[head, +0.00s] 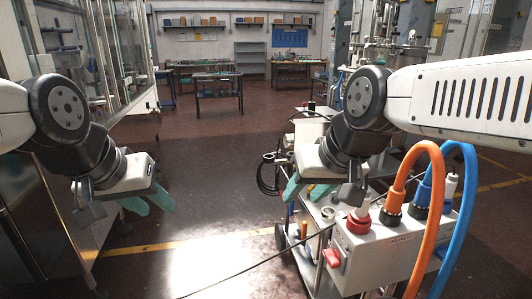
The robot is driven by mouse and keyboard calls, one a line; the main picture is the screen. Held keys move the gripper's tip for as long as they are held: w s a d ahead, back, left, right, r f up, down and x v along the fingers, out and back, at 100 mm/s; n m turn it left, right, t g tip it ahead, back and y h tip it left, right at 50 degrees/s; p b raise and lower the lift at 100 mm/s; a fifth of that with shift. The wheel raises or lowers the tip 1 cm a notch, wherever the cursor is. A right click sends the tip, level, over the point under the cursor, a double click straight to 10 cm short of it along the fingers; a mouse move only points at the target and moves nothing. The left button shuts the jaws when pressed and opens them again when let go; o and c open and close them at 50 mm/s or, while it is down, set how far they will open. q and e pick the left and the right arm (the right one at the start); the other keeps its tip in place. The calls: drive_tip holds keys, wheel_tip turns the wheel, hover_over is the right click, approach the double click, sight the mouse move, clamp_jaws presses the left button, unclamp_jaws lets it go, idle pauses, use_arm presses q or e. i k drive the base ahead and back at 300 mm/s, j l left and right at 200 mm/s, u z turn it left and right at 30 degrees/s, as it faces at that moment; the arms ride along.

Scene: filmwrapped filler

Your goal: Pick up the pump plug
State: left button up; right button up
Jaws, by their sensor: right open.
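A grey box (385,250) on a cart at the right carries several connectors on top. These are a red socket with a pale piece in it (358,221), an orange cable's plug (394,203) and a blue cable's plug (421,204). I cannot tell which one is the pump plug. My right gripper (306,190), with teal fingers, is open and empty, left of the red socket and apart from it. My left gripper (148,200) hangs over the floor at the left, far from the box. Its teal fingers look spread, with nothing between them.
The cart (313,238) has lower shelves with tools and a red handle-like part (332,258) near the box. Orange and blue cables arch up at the right. A glass-sided machine stands at the left. The middle floor (215,150) is clear, with workbenches farther back.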

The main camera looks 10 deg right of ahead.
sight(361, 215)
drive_tip(key=z, duration=1.25)
